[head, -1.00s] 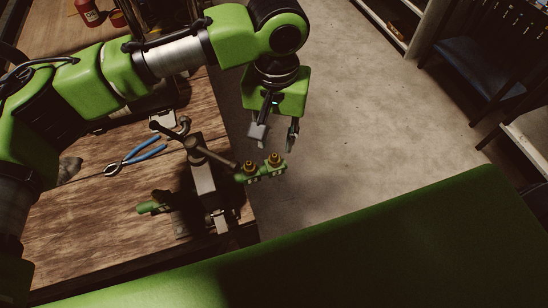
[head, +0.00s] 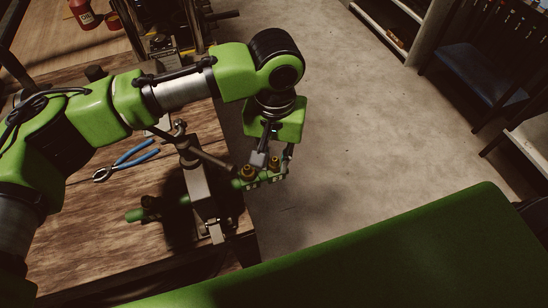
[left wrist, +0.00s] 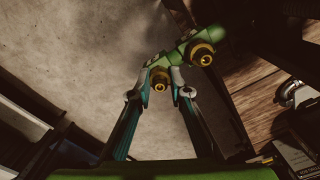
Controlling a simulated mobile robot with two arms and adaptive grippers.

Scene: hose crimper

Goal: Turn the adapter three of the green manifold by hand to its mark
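The green manifold (head: 264,180) is held in a dark vise (head: 204,200) at the table's edge, with a green end (head: 140,214) on the vise's other side. A brass adapter (head: 248,171) stands uncovered near the vise. My left gripper (head: 273,161) is over the outer adapter, which also shows between its fingertips in the left wrist view (left wrist: 160,79). The fingers look apart, one on each side of that adapter; contact is not clear. The uncovered adapter is at upper right there (left wrist: 201,54). No mark is readable. My right gripper is not in view.
Blue-handled pliers (head: 127,160) lie on the wooden table (head: 90,225) left of the vise. The vise's handle bar slants close to the manifold. Red bottles (head: 84,14) stand at the back left. Open floor (head: 350,130) lies right of the table.

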